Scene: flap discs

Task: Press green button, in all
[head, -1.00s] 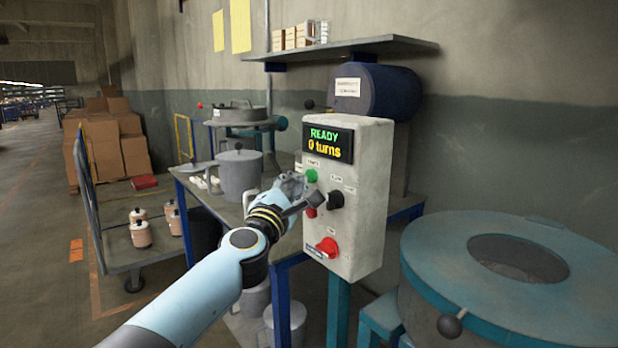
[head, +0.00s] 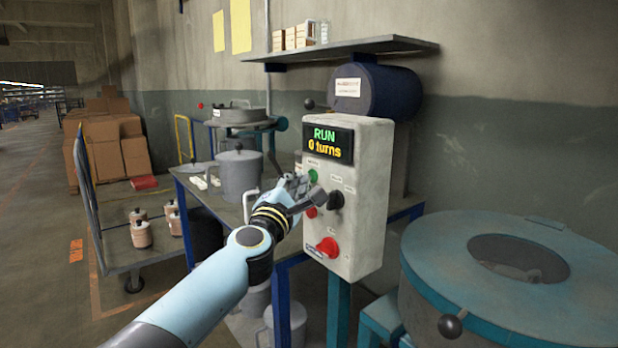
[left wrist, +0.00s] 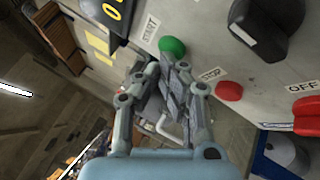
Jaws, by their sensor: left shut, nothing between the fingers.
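The green button (head: 312,176) is on the front of a grey control box (head: 364,190), under a display (head: 328,143) reading "RUN" and "0 turns". In the left wrist view the green button (left wrist: 172,47) sits by a "START" label. My left gripper (head: 297,184) is shut and empty, with its fingertips just beside the green button; I cannot tell if they touch it. In the left wrist view its fingertips (left wrist: 166,68) are just below the button. My right gripper is not in view.
A red button (head: 311,212) marked "STOP" in the wrist view, a black knob (head: 336,200) and a red switch (head: 327,247) share the panel. A round teal machine (head: 430,270) stands at right. A metal pot (head: 238,176) is on the table behind my arm.

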